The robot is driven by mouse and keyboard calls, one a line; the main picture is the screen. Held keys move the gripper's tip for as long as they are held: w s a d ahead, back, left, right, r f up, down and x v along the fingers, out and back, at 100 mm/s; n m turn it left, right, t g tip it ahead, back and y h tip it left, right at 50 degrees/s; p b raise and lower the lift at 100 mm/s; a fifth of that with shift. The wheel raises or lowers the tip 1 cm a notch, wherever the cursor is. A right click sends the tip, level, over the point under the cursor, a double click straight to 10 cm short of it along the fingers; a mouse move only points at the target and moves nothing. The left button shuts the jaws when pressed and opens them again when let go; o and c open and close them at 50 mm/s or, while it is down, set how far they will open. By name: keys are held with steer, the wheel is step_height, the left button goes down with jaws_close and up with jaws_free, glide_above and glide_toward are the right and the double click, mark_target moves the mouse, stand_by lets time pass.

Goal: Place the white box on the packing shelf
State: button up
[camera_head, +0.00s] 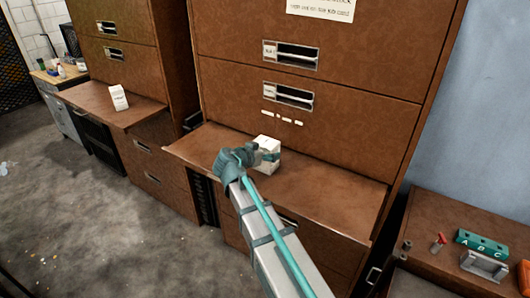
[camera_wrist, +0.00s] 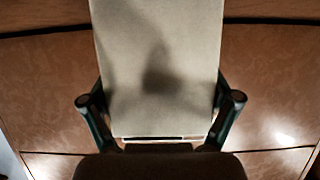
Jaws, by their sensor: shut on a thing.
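A white box (camera_head: 267,143) is at my gripper (camera_head: 266,156), over the pull-out brown shelf (camera_head: 325,190) of the middle cabinet. In the wrist view the box (camera_wrist: 158,60) fills the space between my two fingers, and my gripper (camera_wrist: 160,99) is shut on it. The box looks upright; I cannot tell whether its base touches the shelf. A second white box (camera_head: 118,97), with a small dark print, stands on the brown shelf (camera_head: 85,97) of the left cabinet. Neither shelf shows a readable name.
The middle shelf is bare to the right of the box, with drawer fronts (camera_head: 300,115) rising behind it. At the right, a lower brown surface (camera_head: 430,255) holds a teal block marked A B C (camera_head: 481,243), a red-topped item (camera_head: 438,243) and a grey holder (camera_head: 484,265).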

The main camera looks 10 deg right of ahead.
steer(key=o, duration=1)
steer(key=shift+r, duration=0.1)
steer(key=shift+r+p, duration=0.1)
steer(key=shift+p, duration=0.25)
steer(key=b+v, duration=0.4)
steer(key=v, duration=0.8)
